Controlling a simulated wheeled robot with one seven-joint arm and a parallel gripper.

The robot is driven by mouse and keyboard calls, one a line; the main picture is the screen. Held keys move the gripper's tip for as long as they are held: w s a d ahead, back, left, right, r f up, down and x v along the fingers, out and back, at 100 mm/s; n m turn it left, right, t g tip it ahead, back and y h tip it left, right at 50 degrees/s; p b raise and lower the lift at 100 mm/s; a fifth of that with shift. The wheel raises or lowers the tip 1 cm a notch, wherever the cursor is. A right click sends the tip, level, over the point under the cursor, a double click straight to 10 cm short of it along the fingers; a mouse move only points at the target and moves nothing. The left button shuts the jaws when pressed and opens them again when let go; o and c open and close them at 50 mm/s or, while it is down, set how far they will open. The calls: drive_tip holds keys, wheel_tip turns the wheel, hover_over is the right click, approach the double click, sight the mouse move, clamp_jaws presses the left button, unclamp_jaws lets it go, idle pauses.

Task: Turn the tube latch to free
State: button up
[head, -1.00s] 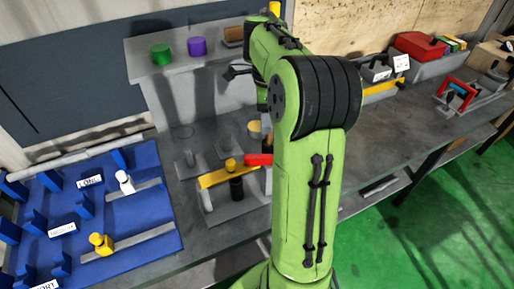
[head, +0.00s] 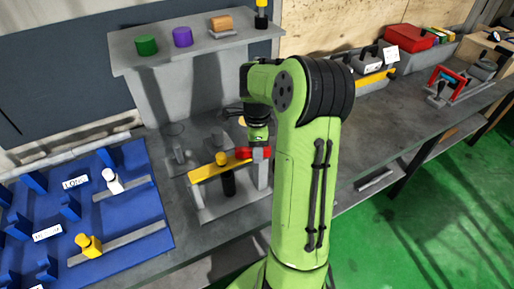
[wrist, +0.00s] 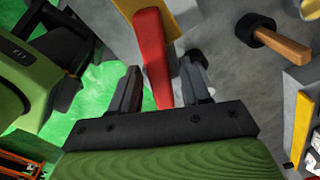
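The red latch handle (head: 253,152) sits at the right end of a yellow bar (head: 213,169) on a grey fixture on the bench. I take this red handle to be the tube latch. In the wrist view the red handle (wrist: 152,55) runs between the two dark fingers of my gripper (wrist: 162,68). The fingers are apart, with a gap visible on each side of the handle. The handle's near end reaches close to the gripper's palm. In the head view my gripper is just above the handle and its fingers are mostly hidden.
A blue rack (head: 120,211) with white and yellow pieces lies at the left. A grey shelf (head: 185,59) with green and purple cylinders stands behind. A wooden-handled tool (wrist: 280,42) is right of the gripper in the wrist view. A red box (head: 408,41) stands at the far right.

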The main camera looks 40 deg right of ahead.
clamp_jaws()
drive_tip(key=shift+m, duration=0.4)
drive_tip(key=m+b, duration=0.1)
drive_tip(key=m, duration=0.1)
drive_tip(key=m+b, duration=0.1)
drive_tip(key=m, duration=0.2)
drive_tip(key=shift+w+d+m+b, duration=0.25)
drive_tip(key=shift+d+m+b, duration=0.05)
drive_tip(key=shift+b, duration=0.1)
drive_tip(key=m+b, duration=0.2)
drive_tip(key=m, duration=0.1)
drive_tip(key=m+b, duration=0.1)
drive_tip(key=m, duration=0.1)
drive_tip(key=shift+d, duration=0.25)
drive_tip(key=shift+m, duration=0.3)
drive_tip(key=shift+o, duration=0.6)
unclamp_jaws()
